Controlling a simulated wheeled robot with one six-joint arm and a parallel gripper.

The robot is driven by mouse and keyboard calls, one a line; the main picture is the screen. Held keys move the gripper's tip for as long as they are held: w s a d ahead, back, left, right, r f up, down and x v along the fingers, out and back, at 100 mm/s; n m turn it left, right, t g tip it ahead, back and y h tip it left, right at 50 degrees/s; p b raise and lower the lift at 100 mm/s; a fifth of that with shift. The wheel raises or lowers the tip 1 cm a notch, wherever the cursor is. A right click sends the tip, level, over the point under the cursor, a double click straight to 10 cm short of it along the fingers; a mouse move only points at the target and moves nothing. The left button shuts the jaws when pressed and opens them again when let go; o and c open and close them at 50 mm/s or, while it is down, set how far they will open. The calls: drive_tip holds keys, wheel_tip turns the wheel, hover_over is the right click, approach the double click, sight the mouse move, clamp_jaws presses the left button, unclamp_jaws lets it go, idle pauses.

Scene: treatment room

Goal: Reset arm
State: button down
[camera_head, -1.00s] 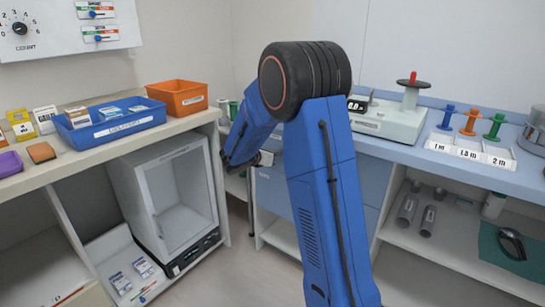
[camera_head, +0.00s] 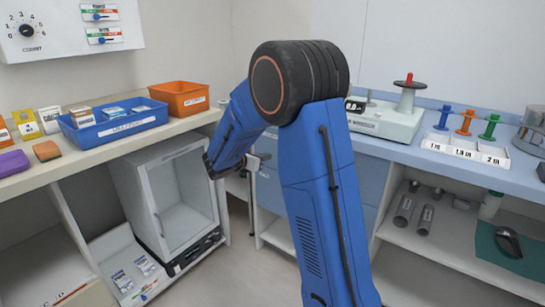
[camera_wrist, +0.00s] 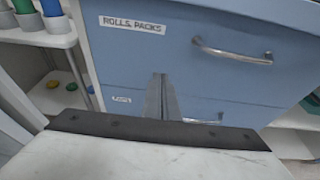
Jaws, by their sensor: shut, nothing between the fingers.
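My blue arm stands in the middle of the head view, its elbow raised and its forearm folded down to the left. My gripper (camera_wrist: 162,98) shows in the wrist view with its fingers together and nothing between them. It faces the blue drawer front labelled "ROLLS, PACKS" (camera_wrist: 205,55). In the head view the gripper is partly hidden behind the forearm, near the drawer unit (camera_head: 270,185).
A glass-fronted white cabinet (camera_head: 180,195) stands open-shelved under the left counter. A blue tray (camera_head: 125,133) and an orange bin (camera_head: 180,97) sit on that counter. The right counter holds a white device (camera_head: 385,122) and colored spools (camera_head: 465,122).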

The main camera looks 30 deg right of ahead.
drive_tip(key=v, duration=0.6)
drive_tip(key=shift+s, duration=0.1)
drive_tip(key=s+r+m+g+y, duration=0.1)
drive_tip(key=s+m+g+y, duration=0.15)
drive_tip(key=s+m, duration=0.65)
drive_tip(key=s+r+m+g+y, duration=0.1)
drive_tip(key=s+m+y, duration=0.15)
drive_tip(key=s, duration=1.25)
drive_tip(key=s+a+f+m+t+y, duration=0.1)
drive_tip(key=s+a+m+y, duration=0.3)
drive_tip(key=s, duration=0.5)
drive_tip(key=s+a+f+m+t+y, duration=0.1)
drive_tip(key=s+a+m+t+y, duration=0.1)
drive_tip(key=s+a+m+y, duration=0.2)
drive_tip(key=shift+s+a+m, duration=1.45)
drive_tip(key=shift+s+a, duration=1.15)
drive_tip(key=shift+a, duration=0.2)
drive_tip(key=shift+f, duration=0.1)
